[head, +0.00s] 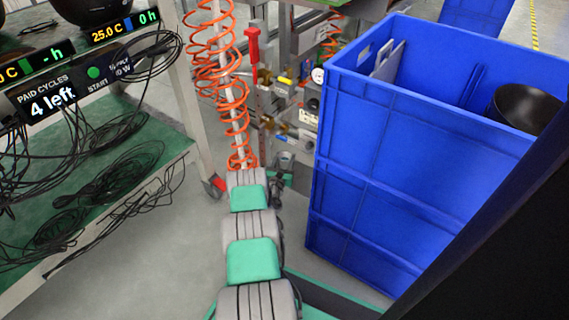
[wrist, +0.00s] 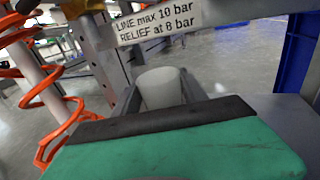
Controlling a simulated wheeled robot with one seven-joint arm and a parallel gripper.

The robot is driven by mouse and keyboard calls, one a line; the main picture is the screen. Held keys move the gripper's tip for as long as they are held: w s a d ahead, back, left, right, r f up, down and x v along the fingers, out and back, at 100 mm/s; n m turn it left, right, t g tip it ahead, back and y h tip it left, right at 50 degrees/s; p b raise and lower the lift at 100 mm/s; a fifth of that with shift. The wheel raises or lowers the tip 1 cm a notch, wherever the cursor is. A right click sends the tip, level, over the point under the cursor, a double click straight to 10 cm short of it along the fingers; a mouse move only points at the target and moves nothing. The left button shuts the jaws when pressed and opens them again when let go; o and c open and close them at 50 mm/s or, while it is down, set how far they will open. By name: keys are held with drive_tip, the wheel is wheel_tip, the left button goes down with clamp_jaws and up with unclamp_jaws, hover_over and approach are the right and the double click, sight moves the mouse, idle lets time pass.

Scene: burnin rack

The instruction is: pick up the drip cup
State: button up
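The drip cup, a small light grey cup, shows in the wrist view (wrist: 160,88) between the two dark fingers of my gripper (wrist: 162,98). In the head view the cup (head: 286,159) is a small grey shape below the valves, just beyond the end of my arm. My gripper (head: 279,186) is partly hidden by my wrist there. The fingers flank the cup closely on both sides. I cannot tell whether they touch it. The cup's lower part is hidden behind my wrist in the wrist view.
An orange coiled hose (head: 215,70) hangs left of the valve stand (head: 285,100). A tall blue crate (head: 400,170) with a dark bowl (head: 527,107) stands close on the right. A green bench (head: 100,190) with black cables is on the left. A pressure label (wrist: 155,22) sits above the cup.

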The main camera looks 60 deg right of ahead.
drive_tip(key=c, duration=1)
drive_tip(key=shift+r, duration=0.45)
wheel_tip(320, 180, up, 3)
drive_tip(key=shift+r+p, duration=0.1)
drive_tip(key=shift+p, duration=1)
drive_tip(key=s+a+r+p, duration=0.2)
drive_tip(key=a+r+p, duration=0.7)
drive_tip(key=a, duration=0.5)
